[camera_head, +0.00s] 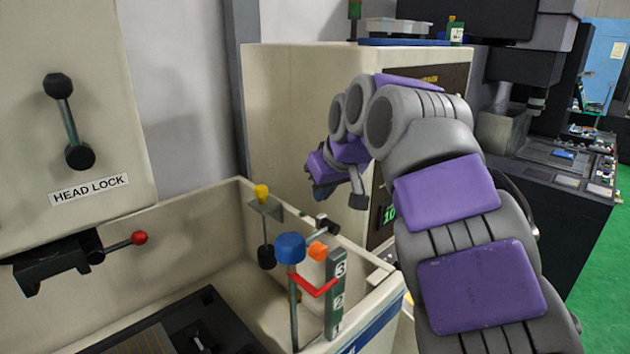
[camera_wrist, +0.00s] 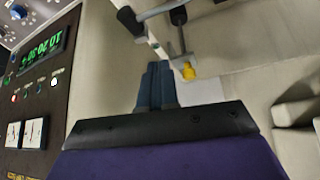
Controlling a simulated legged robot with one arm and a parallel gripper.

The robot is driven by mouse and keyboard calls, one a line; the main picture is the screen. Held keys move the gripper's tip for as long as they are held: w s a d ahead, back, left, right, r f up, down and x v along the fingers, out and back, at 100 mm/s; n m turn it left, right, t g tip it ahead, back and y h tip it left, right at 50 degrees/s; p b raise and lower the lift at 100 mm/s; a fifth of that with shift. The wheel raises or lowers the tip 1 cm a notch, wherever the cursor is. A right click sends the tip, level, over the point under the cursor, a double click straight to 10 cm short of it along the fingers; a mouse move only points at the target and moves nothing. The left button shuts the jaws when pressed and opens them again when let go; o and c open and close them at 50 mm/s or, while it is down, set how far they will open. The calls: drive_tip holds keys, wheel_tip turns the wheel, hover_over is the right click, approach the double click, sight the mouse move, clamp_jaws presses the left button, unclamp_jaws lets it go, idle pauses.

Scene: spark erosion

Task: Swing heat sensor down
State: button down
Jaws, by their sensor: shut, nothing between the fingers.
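A yellow-capped fitting (camera_head: 263,193) sits on a bracket at the rim of the beige tank, with a rod ending in a black bulb (camera_head: 266,257) pointing down inside. It looks like the heat sensor, but no label confirms this. In the wrist view, its yellow cap (camera_wrist: 188,71) is just right of my fingertips, and its rod runs toward the top edge. My gripper (camera_wrist: 155,72) is shut and empty, its blue-grey fingers together, apart from the cap as far as I can tell. In the head view, my gripper (camera_head: 317,190) hangs above and right of the fitting.
A blue-knobbed post (camera_head: 290,248) with a red pointer stands by a numbered scale (camera_head: 336,290) at the tank's front corner. A black-ended handle (camera_head: 327,222) lies near the rim. A red-ball lever (camera_head: 138,238) is at left. A control panel (camera_wrist: 40,80) fills the wrist view's left.

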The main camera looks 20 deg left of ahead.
drive_tip(key=w+d+r+m+g+y+p, duration=0.15)
drive_tip(key=w+d+g+p, duration=0.3)
drive_tip(key=w+p, duration=0.45)
drive_tip(key=d+p+v, duration=0.1)
drive_tip(key=p+v, duration=0.5)
drive_tip(key=v, duration=0.5)
drive_tip(key=s+d+f+m+h+b, duration=0.1)
drive_tip(key=s+d+f+m+b, duration=0.2)
drive_tip(key=s+d+f+b, duration=0.3)
drive_tip(key=s+d+f+m+h+b, duration=0.2)
drive_tip(key=s+d+f+m+b, duration=0.2)
drive_tip(key=s+f, duration=0.9)
drive_tip(key=d+f+b, duration=0.1)
drive_tip(key=d+b, duration=0.2)
drive_tip(key=d, duration=0.2)
drive_tip(key=shift+s+d, duration=0.25)
drive_tip(key=shift+s, duration=0.05)
drive_tip(key=shift+m+h+b, duration=0.25)
drive_tip(key=shift+m+b, duration=0.05)
drive_tip(key=shift+m, duration=0.05)
drive_tip(key=s+d+f+h+b, duration=0.1)
drive_tip(key=s+d+f+b, duration=0.3)
drive_tip(key=s+f, duration=0.7)
drive_tip(key=s+d+f+m+g+h+b, duration=0.1)
drive_tip(key=s+d+f+b, duration=0.4)
drive_tip(key=s+f, duration=0.5)
drive_tip(key=s+d+h, duration=0.1)
drive_tip(key=s, duration=0.3)
drive_tip(key=shift+s+d+f+m, duration=0.3)
drive_tip(key=shift+s+f, duration=0.1)
